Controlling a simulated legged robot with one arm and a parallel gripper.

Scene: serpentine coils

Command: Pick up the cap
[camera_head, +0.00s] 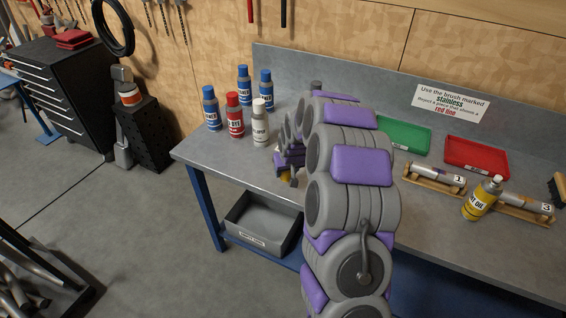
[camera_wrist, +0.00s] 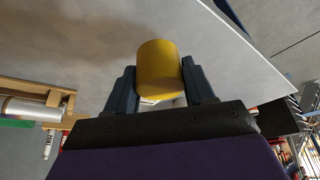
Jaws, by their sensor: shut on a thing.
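The cap (camera_wrist: 158,62) is a plain yellow cylinder in the wrist view. It sits between the two dark fingers of my gripper (camera_wrist: 158,72), which is shut on it. In the head view, my gripper (camera_head: 288,176) is small and partly hidden by my arm, over the bench's left part near its front edge. A bit of yellow shows there at the fingers. I cannot tell how far the cap is from the bench top.
The grey bench (camera_head: 430,240) carries several blue, red and white bottles (camera_head: 234,114) left of my arm. To the right are a green tray (camera_head: 405,133), a red tray (camera_head: 476,154), wooden holders with cylinders (camera_head: 435,174) and a yellow oil bottle (camera_head: 481,199). A grey bin (camera_head: 262,222) sits below.

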